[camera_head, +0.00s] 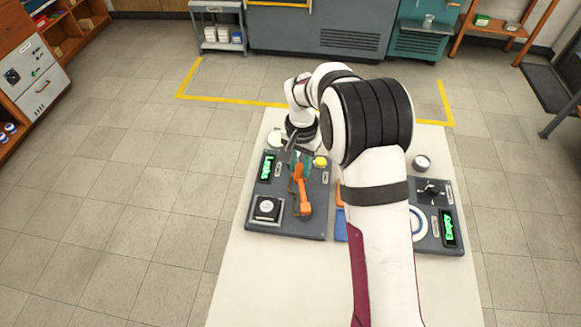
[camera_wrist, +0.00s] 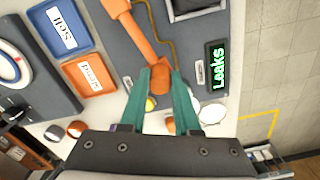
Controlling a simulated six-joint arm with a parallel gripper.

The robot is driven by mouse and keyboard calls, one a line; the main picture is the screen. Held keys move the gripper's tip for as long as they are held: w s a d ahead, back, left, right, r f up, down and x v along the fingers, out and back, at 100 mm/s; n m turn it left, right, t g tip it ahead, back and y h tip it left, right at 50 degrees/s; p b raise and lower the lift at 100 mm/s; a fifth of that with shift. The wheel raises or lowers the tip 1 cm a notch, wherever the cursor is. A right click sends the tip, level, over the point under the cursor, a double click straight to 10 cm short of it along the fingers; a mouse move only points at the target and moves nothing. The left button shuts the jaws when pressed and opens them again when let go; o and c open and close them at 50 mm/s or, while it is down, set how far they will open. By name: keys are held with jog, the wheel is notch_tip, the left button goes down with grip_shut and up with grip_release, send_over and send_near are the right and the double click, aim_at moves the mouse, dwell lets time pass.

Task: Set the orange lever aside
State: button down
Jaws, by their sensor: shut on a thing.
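In the wrist view the orange lever (camera_wrist: 138,34) runs from the top edge down to my gripper. My gripper (camera_wrist: 163,76) has its two teal fingers on either side of the lever's end and is shut on it. In the head view my gripper (camera_head: 300,160) shows as teal fingers at the lever's far end. I cannot tell whether the lever still touches the panel. A thin brown cord (camera_wrist: 168,40) runs beside it.
The right panel has an "Empty" display (camera_head: 448,229). The white table's near left is bare.

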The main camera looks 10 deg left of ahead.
jog(key=shift+w+d+m, duration=0.2)
jog(key=shift+d+m, duration=1.1)
jog(key=shift+m, duration=0.4)
jog(key=c, duration=0.6)
grip_release()
notch_tip(320, 180, up, 16)
jog(key=shift+f, duration=0.1)
